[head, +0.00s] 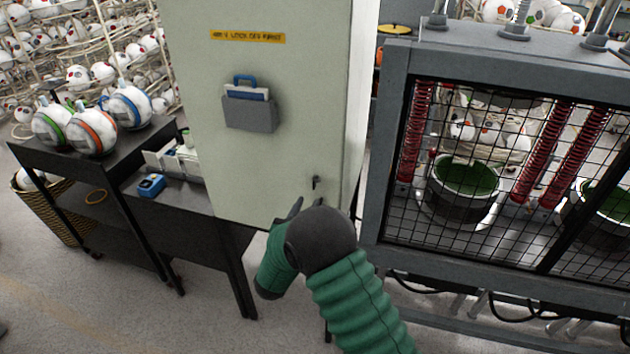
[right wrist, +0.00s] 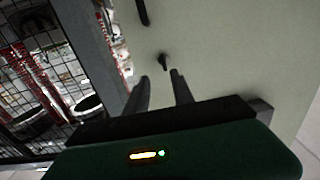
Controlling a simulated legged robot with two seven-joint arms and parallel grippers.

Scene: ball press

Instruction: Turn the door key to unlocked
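The door key (head: 316,182) is a small dark piece on the pale cabinet door (head: 285,130), near its lower right edge. It also shows in the right wrist view (right wrist: 163,62), just beyond my fingertips. My right gripper (head: 308,202) is just below the key in the head view. In the right wrist view my right gripper (right wrist: 159,74) is open, with its two fingers apart and nothing between them. The fingers look short of the key, not touching it. The key's exact angle is too small to tell. My left gripper is out of view.
A caged press (head: 375,190) stands right of the cabinet. A dark table (head: 190,195) with balls and a blue device (head: 151,185) stands left. A grey holder (head: 250,113) is on the door. A dark bar (right wrist: 143,12) is on the door beyond the key.

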